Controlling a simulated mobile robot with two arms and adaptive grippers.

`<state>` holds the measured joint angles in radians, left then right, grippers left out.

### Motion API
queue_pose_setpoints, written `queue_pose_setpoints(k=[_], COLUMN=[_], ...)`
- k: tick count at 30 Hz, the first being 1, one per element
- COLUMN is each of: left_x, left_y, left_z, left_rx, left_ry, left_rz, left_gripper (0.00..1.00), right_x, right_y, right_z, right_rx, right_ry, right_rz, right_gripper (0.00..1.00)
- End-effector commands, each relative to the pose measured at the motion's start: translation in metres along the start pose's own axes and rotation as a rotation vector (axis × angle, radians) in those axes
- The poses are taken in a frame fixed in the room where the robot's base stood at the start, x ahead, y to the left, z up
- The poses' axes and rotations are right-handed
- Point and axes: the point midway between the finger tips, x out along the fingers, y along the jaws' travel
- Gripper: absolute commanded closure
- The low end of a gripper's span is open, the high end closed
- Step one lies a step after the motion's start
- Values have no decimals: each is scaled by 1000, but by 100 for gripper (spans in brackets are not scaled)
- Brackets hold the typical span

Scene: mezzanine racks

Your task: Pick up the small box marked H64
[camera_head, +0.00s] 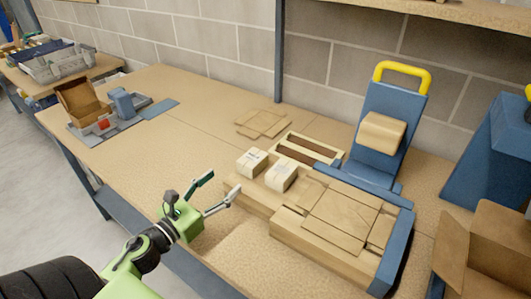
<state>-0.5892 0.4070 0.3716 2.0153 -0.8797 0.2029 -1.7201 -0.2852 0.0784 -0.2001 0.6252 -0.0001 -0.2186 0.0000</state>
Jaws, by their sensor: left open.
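Two small pale cardboard boxes sit side by side near the middle of the workbench, a left one (251,163) and a right one (281,177). Each carries small dark marks, too small to read, so I cannot tell which is H64. My left gripper (223,190) is open and empty, to the left of and nearer than both boxes. Its fingers point toward the left box and appear apart from it. My right gripper is not in view.
Flattened cardboard (340,216) lies right of the boxes, beside a blue stand with a yellow handle (402,75). A slotted tray (308,150) lies behind the boxes. An open carton (83,103) stands far left. The bench's left middle is clear.

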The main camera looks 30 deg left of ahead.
Motion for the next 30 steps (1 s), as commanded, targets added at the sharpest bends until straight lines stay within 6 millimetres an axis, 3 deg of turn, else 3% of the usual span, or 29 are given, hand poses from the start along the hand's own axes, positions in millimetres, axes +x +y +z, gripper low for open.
queue_pose_setpoints(k=[5, 15, 19, 25, 30], left_x=[10, 70, 82, 93, 117], left_y=[-1, -1, -1, -2, -6], left_z=[2, 3, 1, 2, 3], left_rx=[15, 12, 11, 10, 7], left_ry=[0, -1, 0, 0, -1], left_rz=[-8, -4, -5, -4, -4], left_gripper=[39, 39, 39, 39, 39], right_x=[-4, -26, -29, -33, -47], right_y=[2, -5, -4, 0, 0], right_z=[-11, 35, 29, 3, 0], right_rx=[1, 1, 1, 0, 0], right_ry=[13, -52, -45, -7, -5], right_rz=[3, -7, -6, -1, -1], right_gripper=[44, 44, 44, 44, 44])
